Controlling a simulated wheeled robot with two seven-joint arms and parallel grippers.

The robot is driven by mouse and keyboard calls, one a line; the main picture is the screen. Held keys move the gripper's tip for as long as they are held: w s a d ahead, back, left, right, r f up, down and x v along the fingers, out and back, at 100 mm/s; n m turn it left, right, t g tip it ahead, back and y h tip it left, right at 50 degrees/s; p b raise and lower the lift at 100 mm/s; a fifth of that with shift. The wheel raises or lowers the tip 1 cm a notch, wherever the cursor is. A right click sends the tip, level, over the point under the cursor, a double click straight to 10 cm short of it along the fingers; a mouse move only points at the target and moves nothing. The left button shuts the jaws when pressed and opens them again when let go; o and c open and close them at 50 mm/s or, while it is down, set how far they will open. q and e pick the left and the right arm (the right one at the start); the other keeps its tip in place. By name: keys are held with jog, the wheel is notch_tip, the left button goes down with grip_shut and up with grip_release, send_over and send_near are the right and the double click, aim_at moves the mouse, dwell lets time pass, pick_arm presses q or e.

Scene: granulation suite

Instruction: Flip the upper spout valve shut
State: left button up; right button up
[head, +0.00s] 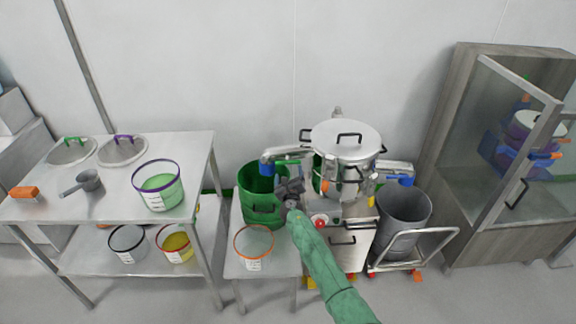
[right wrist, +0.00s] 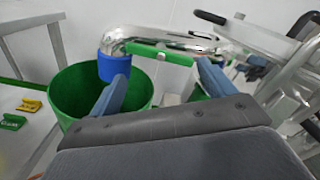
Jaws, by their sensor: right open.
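The sieving machine (head: 345,160) has a metal spout on each side. The left spout (head: 283,154), the higher one in the head view, ends in a blue sleeve (head: 265,167) over a green bin (head: 256,205). Its green valve handle (right wrist: 160,53) lies along the spout pipe in the right wrist view. My right gripper (head: 290,188) is open and empty, below this spout. In the right wrist view its fingers (right wrist: 163,88) are spread, with the handle ahead between and beyond the tips, apparently untouched. My left gripper is not in view.
The right spout (head: 388,167) hangs over a grey bin (head: 402,215) on a trolley. A low table (head: 275,262) holds the green bin and an orange-rimmed tub (head: 254,243). A steel table (head: 110,205) with tubs, lids and a scoop stands left; a glass-door cabinet (head: 500,150) stands right.

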aim_at(288, 160)
jog(key=w, duration=0.6)
jog(key=shift+w, duration=0.35)
